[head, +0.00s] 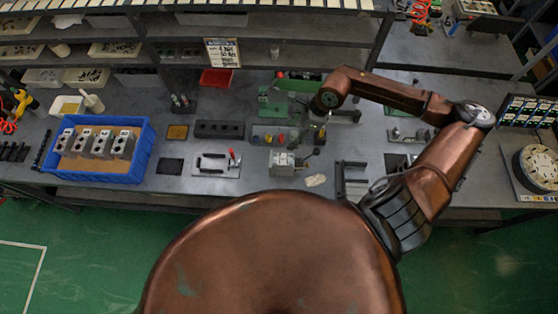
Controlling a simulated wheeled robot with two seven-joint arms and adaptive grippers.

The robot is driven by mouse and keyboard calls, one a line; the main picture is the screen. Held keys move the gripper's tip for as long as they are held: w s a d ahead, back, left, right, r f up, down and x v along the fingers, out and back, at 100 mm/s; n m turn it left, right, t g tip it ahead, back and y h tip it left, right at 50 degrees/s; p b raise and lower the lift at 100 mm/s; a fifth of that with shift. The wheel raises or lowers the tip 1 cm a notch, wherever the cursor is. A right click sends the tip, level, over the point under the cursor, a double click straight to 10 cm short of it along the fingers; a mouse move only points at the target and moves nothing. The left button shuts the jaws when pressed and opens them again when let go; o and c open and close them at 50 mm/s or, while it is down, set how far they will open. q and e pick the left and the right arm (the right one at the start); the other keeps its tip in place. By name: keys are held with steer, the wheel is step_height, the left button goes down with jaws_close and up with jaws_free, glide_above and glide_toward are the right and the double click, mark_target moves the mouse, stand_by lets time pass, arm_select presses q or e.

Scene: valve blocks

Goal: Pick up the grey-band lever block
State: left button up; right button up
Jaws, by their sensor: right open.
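A light grey block (283,164) stands on the bench near its front edge, in the middle of the head view. A dark lever-like part shows at its right side; a grey band cannot be made out at this size. Several similar grey blocks with dark round holes stand in a blue crate (140,177) at the left. My right arm reaches in from the right, and my right gripper (319,132) points down above the bench, up and to the right of the single block. It is small and dark, open, and apart from that block. My left gripper is not in view.
Behind the block lies a tray with red and yellow parts (268,138). A white plate with a red-handled tool (231,160) lies to its left, a pale flat piece (316,181) to its right. A dark bracket (350,180) stands farther right. Shelves run along the back.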

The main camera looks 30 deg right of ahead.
steer(key=b, duration=1.7)
glide_toward(285, 159)
steer(key=x, duration=0.5)
steer(key=shift+s+f, duration=0.15)
steer(key=shift+s, duration=0.05)
steer(key=shift+p+x, duration=0.5)
steer(key=shift+x, duration=3.3)
steer(key=shift+w, duration=0.1)
steer(key=shift+c, duration=0.7)
steer(key=shift+d, duration=0.1)
jaws_close()
steer(key=shift+w, duration=0.15)
